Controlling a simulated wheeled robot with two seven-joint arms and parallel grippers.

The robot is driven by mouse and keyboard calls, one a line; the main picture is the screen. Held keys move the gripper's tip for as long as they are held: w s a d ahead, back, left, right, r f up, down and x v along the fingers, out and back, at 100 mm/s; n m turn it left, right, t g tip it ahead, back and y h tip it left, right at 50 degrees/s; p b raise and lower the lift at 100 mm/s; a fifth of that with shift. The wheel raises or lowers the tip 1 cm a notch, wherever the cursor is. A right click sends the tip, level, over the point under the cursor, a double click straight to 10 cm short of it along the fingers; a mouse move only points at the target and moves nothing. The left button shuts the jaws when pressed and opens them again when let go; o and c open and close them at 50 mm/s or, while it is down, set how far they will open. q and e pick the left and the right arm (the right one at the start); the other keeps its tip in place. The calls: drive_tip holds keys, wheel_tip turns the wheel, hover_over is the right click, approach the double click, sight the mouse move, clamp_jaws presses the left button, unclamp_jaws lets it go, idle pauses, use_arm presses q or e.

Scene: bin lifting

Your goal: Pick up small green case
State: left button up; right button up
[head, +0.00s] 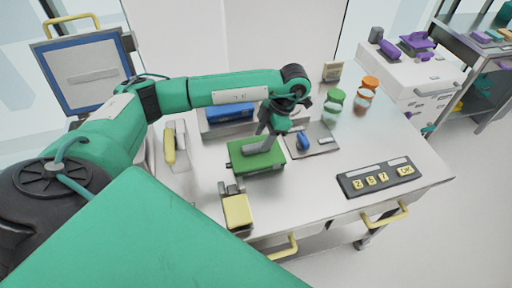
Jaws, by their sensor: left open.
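The small green case (268,162) lies on the white tabletop near the middle of the head view. It is a flat green box with dark edges. My right gripper is not in view.
A yellow case (237,211) lies just in front of the green case. A grey tray with a blue item (302,141) is to the right, near a green-lidded jar (334,101) and an orange-lidded jar (367,89). A dark panel (378,177) lies at the front right.

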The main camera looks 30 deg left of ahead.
sight(258, 145)
use_arm(q)
drive_tip(key=p+x, duration=0.1)
drive_tip(key=x, duration=0.2)
drive_tip(key=shift+w+a+f, duration=0.1)
drive_tip(key=shift+a+f, duration=0.1)
drive_tip(key=shift+f, duration=0.35)
drive_tip(key=shift+c, duration=0.9)
clamp_jaws()
